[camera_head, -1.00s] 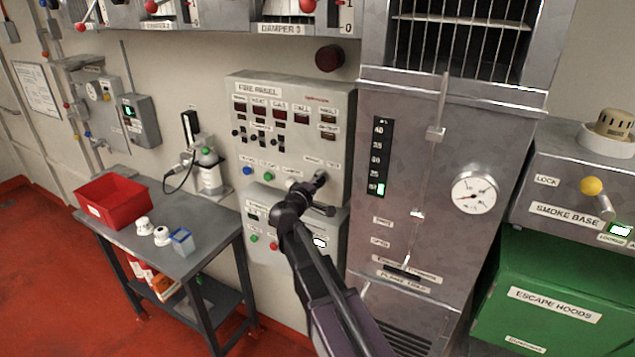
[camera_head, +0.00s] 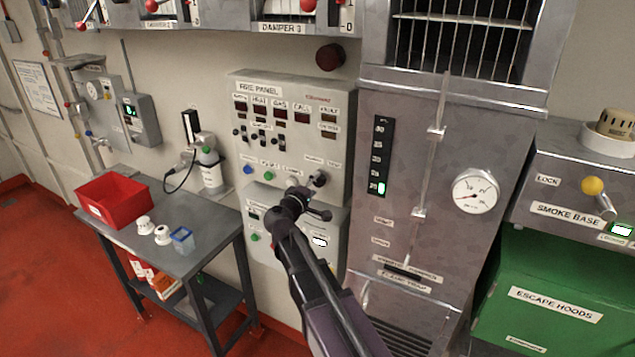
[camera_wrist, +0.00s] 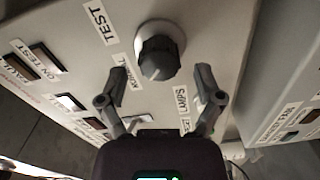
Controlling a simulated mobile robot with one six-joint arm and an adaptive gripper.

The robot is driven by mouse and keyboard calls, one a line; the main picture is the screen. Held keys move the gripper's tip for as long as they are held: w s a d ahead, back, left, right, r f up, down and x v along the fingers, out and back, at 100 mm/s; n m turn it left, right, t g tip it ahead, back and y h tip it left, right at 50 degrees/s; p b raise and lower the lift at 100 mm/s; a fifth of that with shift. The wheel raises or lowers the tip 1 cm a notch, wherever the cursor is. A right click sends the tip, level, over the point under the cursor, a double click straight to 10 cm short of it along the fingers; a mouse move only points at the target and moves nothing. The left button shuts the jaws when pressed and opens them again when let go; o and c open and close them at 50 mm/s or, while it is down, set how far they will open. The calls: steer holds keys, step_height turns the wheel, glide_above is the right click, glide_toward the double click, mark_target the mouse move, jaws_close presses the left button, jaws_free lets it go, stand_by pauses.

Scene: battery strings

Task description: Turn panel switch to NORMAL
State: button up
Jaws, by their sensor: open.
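The panel switch (camera_wrist: 158,57) is a dark round knob on a pale collar, on the grey fire panel. In the wrist view a TEST label (camera_wrist: 99,22) is at its upper left and a partly hidden label (camera_wrist: 122,65), seemingly NORMAL, at its left. I cannot tell surely which label the knob points at. In the head view the switch (camera_head: 319,179) is at the panel's lower right. My gripper (camera_wrist: 158,76) is open and empty. Its fingers are spread to either side below the knob, apart from it. In the head view my gripper (camera_head: 313,203) is just below the switch.
The fire panel (camera_head: 293,88) carries displays, small toggles and coloured buttons. A LAMPS label (camera_wrist: 183,100) lies by the right finger. A lower grey box (camera_head: 262,203) is beneath the panel. A metal cabinet (camera_head: 407,150) stands close on the right. A table (camera_head: 190,206) is at left.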

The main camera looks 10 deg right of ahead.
steer(key=v, duration=0.9)
steer(key=shift+s+a, duration=0.1)
steer(key=shift+s, duration=0.05)
